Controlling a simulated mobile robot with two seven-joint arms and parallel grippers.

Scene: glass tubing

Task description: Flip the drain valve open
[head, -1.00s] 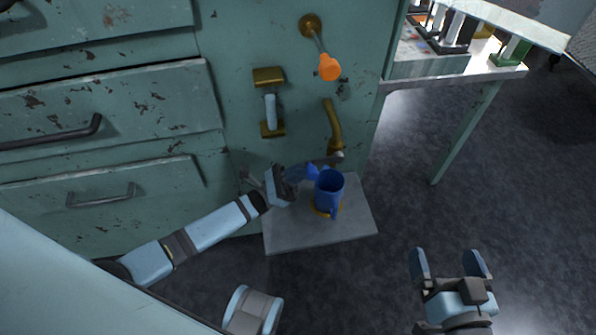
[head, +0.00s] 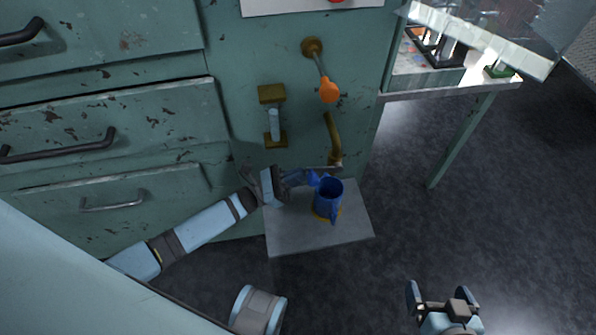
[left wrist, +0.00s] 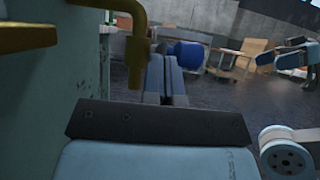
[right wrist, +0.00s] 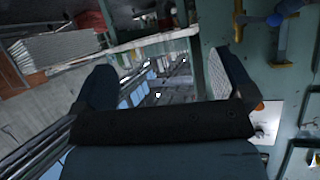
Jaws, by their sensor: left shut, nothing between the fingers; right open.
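A curved brass drain spout (head: 333,140) comes out of the green cabinet front; its outlet end also shows in the left wrist view (left wrist: 138,58). My left gripper (head: 298,179) is shut and empty, just left of and below the spout's end. A small bright blue piece (head: 314,179) shows at its fingertips; I cannot tell whether it is the valve's handle or whether they touch. A blue mug (head: 328,198) stands upright below the spout. My right gripper (head: 442,292) is open and empty, away from the cabinet, at the lower right.
The mug stands on a grey shelf plate (head: 290,235). Above are an orange-knobbed lever (head: 329,91) and a brass-ended sight tube (head: 274,122). Drawers with dark handles (head: 60,145) are at the left, and a side table (head: 455,90) at the right. The floor at right is clear.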

